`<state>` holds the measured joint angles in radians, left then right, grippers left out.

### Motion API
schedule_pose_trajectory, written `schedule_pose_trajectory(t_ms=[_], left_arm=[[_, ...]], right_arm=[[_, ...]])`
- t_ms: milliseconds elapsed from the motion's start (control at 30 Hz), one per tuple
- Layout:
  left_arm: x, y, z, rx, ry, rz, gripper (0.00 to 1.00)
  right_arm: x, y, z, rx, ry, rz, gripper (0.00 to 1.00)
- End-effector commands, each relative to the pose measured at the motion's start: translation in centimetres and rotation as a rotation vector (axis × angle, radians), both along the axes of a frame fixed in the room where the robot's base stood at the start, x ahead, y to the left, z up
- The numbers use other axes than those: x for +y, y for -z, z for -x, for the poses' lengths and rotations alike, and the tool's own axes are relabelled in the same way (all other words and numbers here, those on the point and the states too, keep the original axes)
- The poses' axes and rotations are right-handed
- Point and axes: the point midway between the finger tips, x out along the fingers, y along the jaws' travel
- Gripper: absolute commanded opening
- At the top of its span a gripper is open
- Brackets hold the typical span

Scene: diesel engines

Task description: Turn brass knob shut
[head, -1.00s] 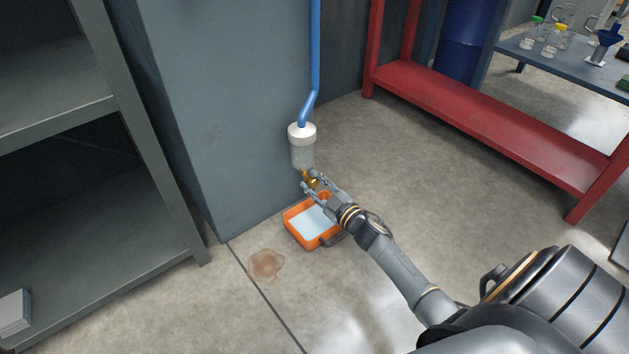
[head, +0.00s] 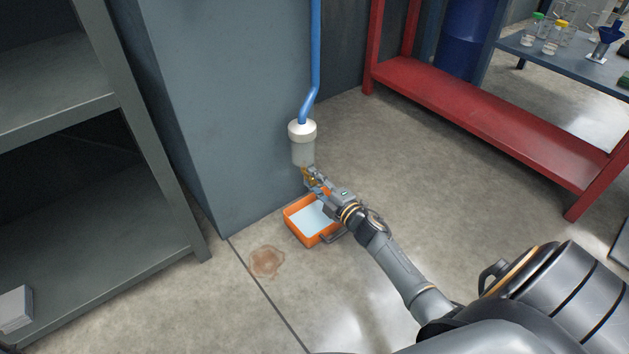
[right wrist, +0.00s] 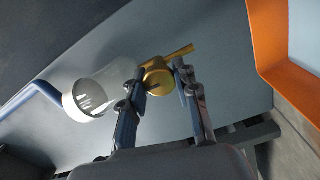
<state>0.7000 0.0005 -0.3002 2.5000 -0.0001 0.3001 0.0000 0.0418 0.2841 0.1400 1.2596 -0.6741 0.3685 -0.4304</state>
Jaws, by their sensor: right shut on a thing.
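The brass knob (right wrist: 158,78) shows in the right wrist view between the fingers of my right gripper (right wrist: 160,80), with a thin brass stem (right wrist: 181,52) reaching up and right from it. The knob sits at the lower end of a clear bowl with a white cap (head: 302,142), which hangs from a blue pipe (head: 316,50) beside the grey column. In the head view my right gripper (head: 312,180) is shut on the knob, and its fingers hide most of it. My left gripper is not in view.
An orange tray (head: 297,232) of pale liquid stands on the floor below the bowl. A brown stain (head: 267,262) lies beside it. Grey shelving (head: 60,115) stands at left, a red rack (head: 480,120) at right.

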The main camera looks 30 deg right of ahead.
Motion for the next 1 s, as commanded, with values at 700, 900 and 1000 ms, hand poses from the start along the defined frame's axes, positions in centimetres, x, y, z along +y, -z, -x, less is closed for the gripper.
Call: schedule_pose_trajectory(t_ms=[700,900,1000], left_arm=[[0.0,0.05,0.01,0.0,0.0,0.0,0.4],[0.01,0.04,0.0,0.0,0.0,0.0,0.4],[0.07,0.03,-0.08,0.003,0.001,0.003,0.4]], right_arm=[[0.04,0.09,0.04,-0.001,0.0,0.038,0.51],[0.02,0.05,0.02,-0.002,0.0,0.037,0.54],[0.02,0.03,0.01,-0.003,0.0,0.037,0.54]])
